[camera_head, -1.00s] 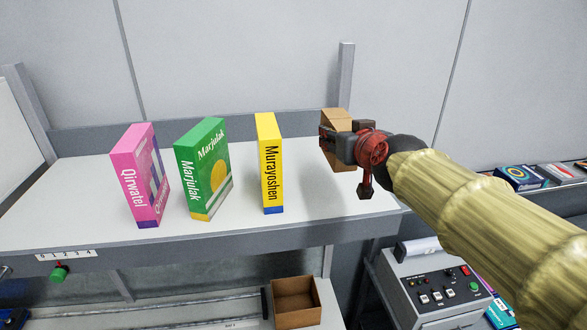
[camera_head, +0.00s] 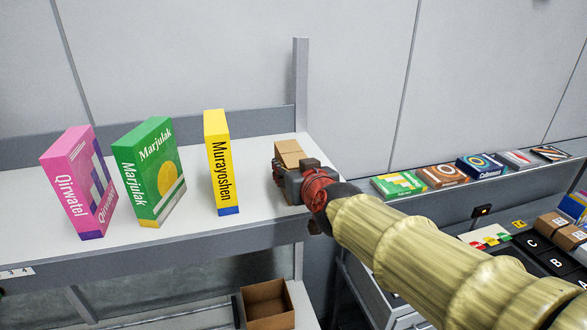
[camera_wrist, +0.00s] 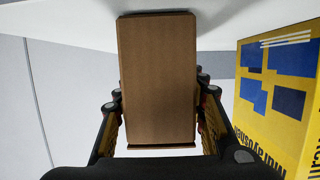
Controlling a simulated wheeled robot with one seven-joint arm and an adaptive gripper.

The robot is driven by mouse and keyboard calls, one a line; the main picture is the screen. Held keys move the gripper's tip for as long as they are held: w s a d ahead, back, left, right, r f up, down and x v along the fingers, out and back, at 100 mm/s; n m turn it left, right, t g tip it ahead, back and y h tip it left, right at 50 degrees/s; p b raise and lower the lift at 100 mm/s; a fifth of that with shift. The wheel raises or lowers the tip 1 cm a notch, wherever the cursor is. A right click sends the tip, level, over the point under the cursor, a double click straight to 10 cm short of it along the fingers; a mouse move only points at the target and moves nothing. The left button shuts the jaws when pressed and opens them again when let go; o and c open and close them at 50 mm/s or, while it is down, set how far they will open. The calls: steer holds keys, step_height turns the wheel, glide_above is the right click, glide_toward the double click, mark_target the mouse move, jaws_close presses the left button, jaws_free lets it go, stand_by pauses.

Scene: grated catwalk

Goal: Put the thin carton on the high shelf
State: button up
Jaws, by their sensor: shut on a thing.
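A thin plain brown carton (camera_head: 290,153) is held upright at the right end of the white high shelf (camera_head: 262,155). My gripper (camera_head: 284,178) is shut on it and hides most of its lower part in the head view. In the wrist view the carton (camera_wrist: 157,80) stands between my two fingers, one along each side. Its far end overlaps the white shelf surface (camera_wrist: 225,25), which is at the top of that upside-down picture. I cannot tell whether its base touches the shelf.
On the shelf, a yellow Murayoshen box (camera_head: 221,165) stands just left of the carton; green (camera_head: 148,172) and pink (camera_head: 78,185) boxes stand farther left. A grey post (camera_head: 300,85) rises behind. Flat boxes (camera_head: 442,176) lie on a ledge at right. An open brown bin (camera_head: 268,303) is below.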

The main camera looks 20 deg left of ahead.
steer(key=o, duration=0.9)
steer(key=shift+w+d+f, duration=0.1)
steer(key=shift+f, duration=0.1)
steer(key=shift+o, duration=0.9)
steer(key=shift+w, duration=0.15)
steer(key=o, duration=0.3)
steer(key=shift+s, duration=0.2)
steer(key=shift+w, duration=0.1)
